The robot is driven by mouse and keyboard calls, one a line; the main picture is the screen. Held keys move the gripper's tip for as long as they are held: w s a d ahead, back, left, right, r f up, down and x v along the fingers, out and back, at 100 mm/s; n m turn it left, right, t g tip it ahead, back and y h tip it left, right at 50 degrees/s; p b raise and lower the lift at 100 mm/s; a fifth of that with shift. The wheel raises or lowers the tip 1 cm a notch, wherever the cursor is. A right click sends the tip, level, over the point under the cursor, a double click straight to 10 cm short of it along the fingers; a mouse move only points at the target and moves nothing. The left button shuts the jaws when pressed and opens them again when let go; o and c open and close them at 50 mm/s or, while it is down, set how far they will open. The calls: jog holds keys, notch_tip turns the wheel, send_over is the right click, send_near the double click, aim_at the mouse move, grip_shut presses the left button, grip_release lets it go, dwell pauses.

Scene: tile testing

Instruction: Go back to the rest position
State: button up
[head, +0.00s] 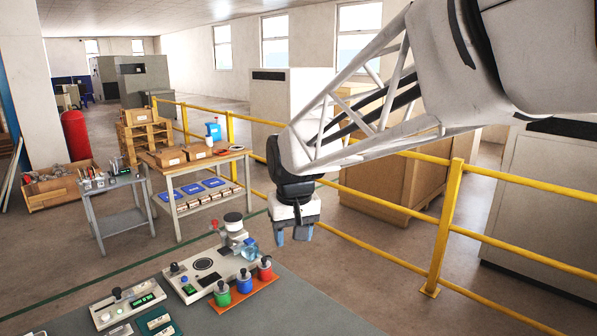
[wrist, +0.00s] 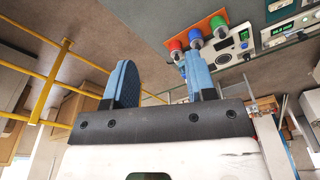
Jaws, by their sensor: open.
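My gripper (head: 294,236) hangs in the air at the lower end of my white arm, to the right of the green bench (head: 262,305) and its instruments in the head view. Its two blue fingers point down. In the wrist view my gripper (wrist: 162,82) shows its two blue fingers spread apart with nothing between them. It is open and empty, touching nothing that I can see.
Red, blue and green bottles stand on an orange tray (head: 246,294) beside a white instrument (head: 205,265) on the bench. A yellow railing (head: 448,215) runs behind and right of my arm. A wooden workbench (head: 190,165) and a grey cart (head: 118,221) stand further back.

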jog(key=s+d+f+m, duration=0.2)
jog(key=s+d, duration=0.8)
jog(key=s, duration=0.2)
jog(key=s+d+f+m+t, duration=0.1)
jog(key=s+d+f, duration=0.2)
jog(key=s+d, duration=0.6)
jog(key=s, duration=0.4)
jog(key=shift+s+d+m+h, duration=0.15)
jog(key=shift+d+m+h, duration=0.15)
jog(key=shift+d+m, duration=0.1)
jog(key=shift+r, duration=0.1)
dwell(0.6)
